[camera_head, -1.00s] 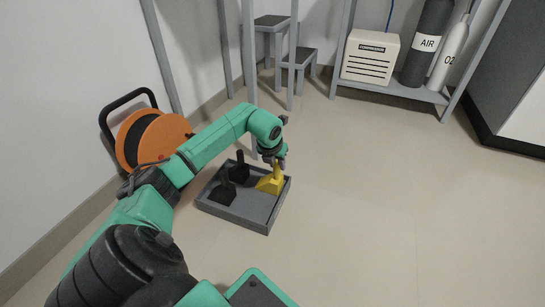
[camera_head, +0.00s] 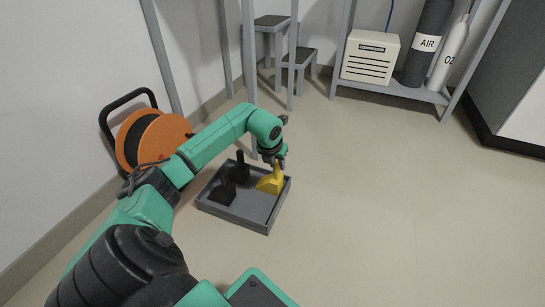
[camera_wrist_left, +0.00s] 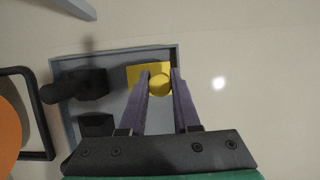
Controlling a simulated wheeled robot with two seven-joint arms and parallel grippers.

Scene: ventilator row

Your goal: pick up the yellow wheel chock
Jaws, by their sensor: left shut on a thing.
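The yellow wheel chock (camera_head: 269,185) sits at the right side of a grey tray (camera_head: 236,217) on the floor. My left gripper (camera_head: 279,163) is above the chock with its fingers pointing down. In the left wrist view my left gripper (camera_wrist_left: 160,88) is shut on the round yellow knob (camera_wrist_left: 160,84) of the chock, one finger on each side. The chock appears to be still in the tray; its underside is hidden. Two black chocks with upright handles (camera_head: 222,192) (camera_head: 240,170) stand in the tray to its left. My right gripper is not in view.
An orange cable reel (camera_head: 155,140) with a black frame stands left of the tray by the wall. Grey rack posts (camera_head: 249,60) and a step stool (camera_head: 298,57) are behind. A shelf with a compressor (camera_head: 370,57) is at the back. Floor to the right is clear.

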